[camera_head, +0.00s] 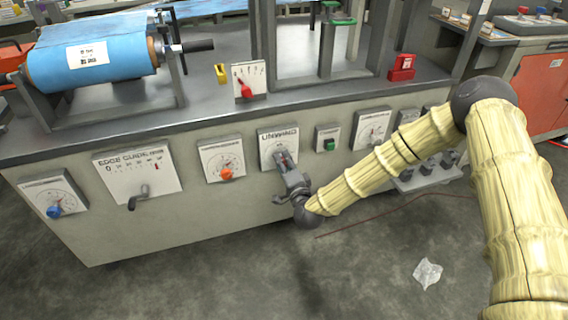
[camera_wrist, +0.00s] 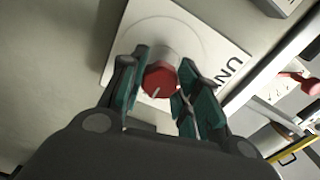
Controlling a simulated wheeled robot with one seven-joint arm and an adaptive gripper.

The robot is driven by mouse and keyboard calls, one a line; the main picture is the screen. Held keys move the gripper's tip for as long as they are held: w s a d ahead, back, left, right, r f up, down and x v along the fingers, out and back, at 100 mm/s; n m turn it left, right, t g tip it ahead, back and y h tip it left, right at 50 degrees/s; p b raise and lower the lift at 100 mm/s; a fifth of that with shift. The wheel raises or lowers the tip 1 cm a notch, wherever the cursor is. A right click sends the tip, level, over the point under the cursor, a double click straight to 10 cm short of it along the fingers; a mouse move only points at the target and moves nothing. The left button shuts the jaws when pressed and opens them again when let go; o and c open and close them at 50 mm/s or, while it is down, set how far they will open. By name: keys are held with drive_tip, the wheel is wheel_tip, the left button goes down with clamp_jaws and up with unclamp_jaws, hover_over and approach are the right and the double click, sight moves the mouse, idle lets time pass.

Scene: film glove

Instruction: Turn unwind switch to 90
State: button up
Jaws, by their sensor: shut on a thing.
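The unwind switch panel (camera_head: 272,138) is a pale plate lettered UNWIND on the front of the machine. Its dial plate also shows in the wrist view (camera_wrist: 128,35). The switch is a red round knob (camera_wrist: 160,80) with a white pointer mark, standing out from the plate. My gripper (camera_wrist: 158,88) has its green-padded fingers on either side of the knob and is shut on it. In the head view, my gripper (camera_head: 282,164) reaches the panel from below right and hides the knob. The knob's angle on the scale cannot be read.
The orange-knob panel (camera_head: 222,160) is to the left, and the green-button panel (camera_head: 328,138) is close on the right. A blue roll (camera_head: 90,55) lies on the machine top. Crumpled plastic (camera_head: 428,273) lies on the open floor.

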drive_tip(key=shift+d, duration=0.15)
drive_tip(key=o, duration=1)
drive_tip(key=shift+d, duration=0.1)
drive_tip(key=shift+a, duration=0.2)
drive_tip(key=v, duration=1.2)
